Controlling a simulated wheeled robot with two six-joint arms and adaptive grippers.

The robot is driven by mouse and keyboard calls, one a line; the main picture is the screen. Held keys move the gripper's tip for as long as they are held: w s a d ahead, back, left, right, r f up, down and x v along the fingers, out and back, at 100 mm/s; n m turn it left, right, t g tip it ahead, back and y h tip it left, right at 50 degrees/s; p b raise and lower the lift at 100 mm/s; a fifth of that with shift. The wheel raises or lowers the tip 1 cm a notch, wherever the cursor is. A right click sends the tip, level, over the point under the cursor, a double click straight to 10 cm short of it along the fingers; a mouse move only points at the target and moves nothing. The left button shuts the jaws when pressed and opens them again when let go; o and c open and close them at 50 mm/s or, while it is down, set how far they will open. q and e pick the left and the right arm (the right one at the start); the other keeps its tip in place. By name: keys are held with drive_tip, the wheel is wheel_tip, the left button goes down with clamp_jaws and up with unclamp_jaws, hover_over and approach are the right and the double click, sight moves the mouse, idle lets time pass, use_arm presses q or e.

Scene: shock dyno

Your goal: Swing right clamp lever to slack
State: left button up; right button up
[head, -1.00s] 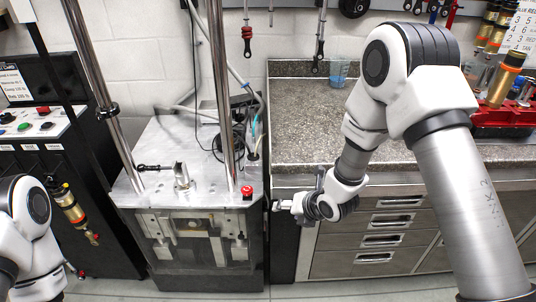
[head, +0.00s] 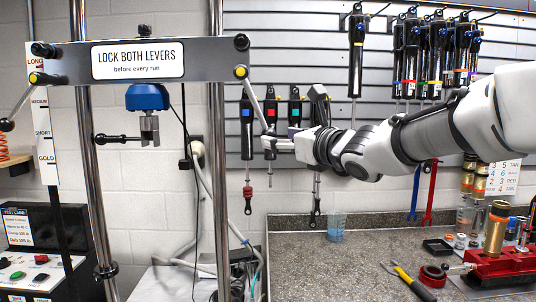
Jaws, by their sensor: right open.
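The right clamp lever (head: 254,99) is a grey rod that hangs from a yellow-capped pivot at the right end of the crossbar (head: 210,58) and slants down to the right. My right gripper (head: 270,143) comes in from the right and is open at the lever's lower end. The lever's tip is partly hidden there, and I cannot tell whether the fingers touch it. The left clamp lever (head: 20,102) slants down to the left from its own yellow-capped pivot, ending in a black knob. My left gripper is out of view.
Two upright columns (head: 216,185) carry the crossbar. A blue load cell with a clevis (head: 147,98) hangs below it. Shocks (head: 247,128) hang on the wall rack close behind my right gripper.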

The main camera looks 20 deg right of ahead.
sight(273, 135)
drive_tip(key=shift+w+a+r+p, duration=0.25)
drive_tip(key=shift+w+p, duration=0.1)
drive_tip(key=shift+w, duration=0.1)
drive_tip(key=shift+w+a+r+p, duration=0.1)
drive_tip(key=shift+w+r+p, duration=0.1)
drive_tip(key=shift+w+p, duration=0.15)
drive_tip(key=x, duration=0.2)
drive_tip(key=p+x, duration=0.1)
drive_tip(key=x, duration=0.1)
drive_tip(key=shift+d+f, duration=0.1)
drive_tip(key=shift+f, duration=0.25)
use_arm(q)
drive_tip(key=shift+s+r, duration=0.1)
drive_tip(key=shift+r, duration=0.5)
use_arm(e)
drive_tip(key=shift+s, duration=0.15)
clamp_jaws()
